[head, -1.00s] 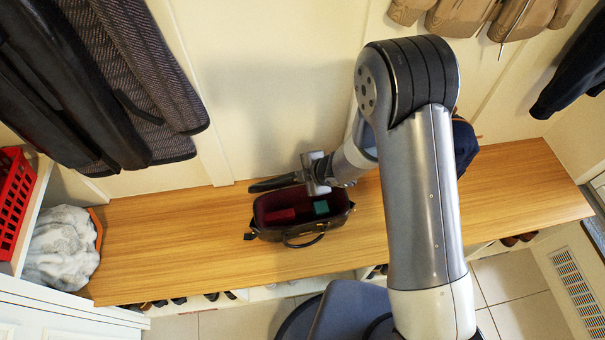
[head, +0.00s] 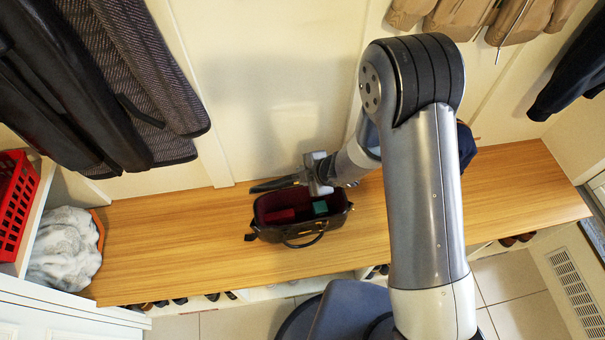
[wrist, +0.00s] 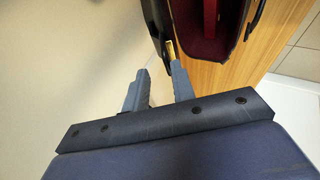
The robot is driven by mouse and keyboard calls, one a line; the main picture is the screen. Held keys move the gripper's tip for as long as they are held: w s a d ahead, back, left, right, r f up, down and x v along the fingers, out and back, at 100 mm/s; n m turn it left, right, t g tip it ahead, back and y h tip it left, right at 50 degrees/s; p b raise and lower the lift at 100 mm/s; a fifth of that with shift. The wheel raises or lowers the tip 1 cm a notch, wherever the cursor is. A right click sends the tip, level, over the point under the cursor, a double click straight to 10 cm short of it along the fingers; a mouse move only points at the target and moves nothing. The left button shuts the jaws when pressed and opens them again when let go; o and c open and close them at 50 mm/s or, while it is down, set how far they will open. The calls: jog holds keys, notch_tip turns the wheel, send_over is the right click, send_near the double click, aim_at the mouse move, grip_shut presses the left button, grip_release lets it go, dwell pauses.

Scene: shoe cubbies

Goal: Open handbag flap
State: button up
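The black handbag (head: 318,228) stands on the wooden bench with its top open. Its dark red inside shows a red item (head: 281,215) and a green item (head: 320,208). The dark flap (head: 268,187) is swung back to the wall side, away from the opening. In the wrist view the flap (wrist: 157,22) carries a gold clasp (wrist: 170,49), and the bag's red lining (wrist: 208,35) shows beside it. My gripper (wrist: 158,68) has its two fingers apart with nothing between them. The right fingertip is close to the clasp; I cannot tell if they touch.
The wall stands close behind my gripper. A grey fluffy item (head: 65,250) lies at the bench's left end. A red basket (head: 17,205) and dark coats (head: 95,80) are at the left.

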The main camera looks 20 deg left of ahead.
jog(key=d+r+p, duration=0.4)
jog(key=r+p, duration=0.4)
jog(key=r, duration=0.1)
jog(key=shift+d+r, duration=0.15)
jog(key=shift+r, duration=0.25)
dwell(0.4)
jog(key=p+v, duration=0.2)
jog(key=v, duration=0.9)
jog(key=shift+s+f, duration=0.1)
jog(key=shift+f, duration=0.15)
jog(key=b+x, duration=0.2)
jog(key=x, duration=0.8)
jog(key=shift+a+f, duration=0.2)
jog(key=shift+a, duration=0.05)
